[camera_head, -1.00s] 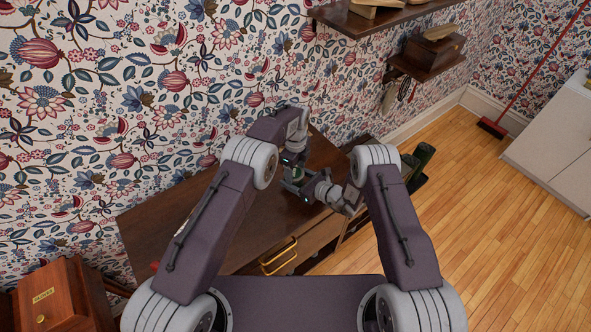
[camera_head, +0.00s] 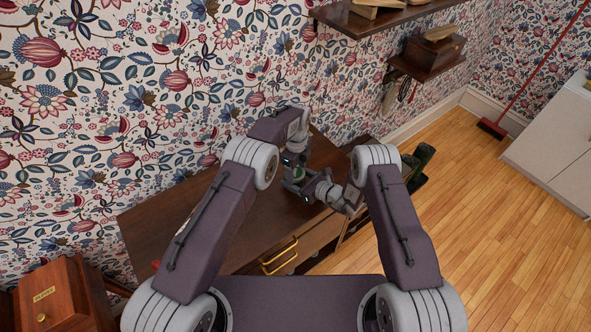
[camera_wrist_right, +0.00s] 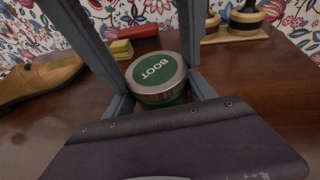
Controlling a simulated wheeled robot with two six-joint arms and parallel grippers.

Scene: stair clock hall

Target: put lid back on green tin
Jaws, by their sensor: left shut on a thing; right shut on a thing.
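The green tin (camera_wrist_right: 163,100) stands on the dark wooden bench top. Its round lid (camera_wrist_right: 157,72), green with a silver rim and the word BOOT, lies over the tin's mouth; I cannot tell whether it is fully seated. My left gripper (camera_head: 294,178) comes down from above, and its two long fingers flank the lid in the right wrist view. My right gripper (camera_wrist_right: 162,97) is shut on the tin body from the near side. In the head view both grippers meet at the tin and mostly hide it; my right gripper (camera_head: 308,190) shows there beside the left.
A brown shoe (camera_wrist_right: 40,80) lies left of the tin. Round brushes (camera_wrist_right: 245,20) stand on a wooden base at the back right. A yellow handle (camera_head: 279,257) is on the bench front. Shelves (camera_head: 385,15) hang on the wall.

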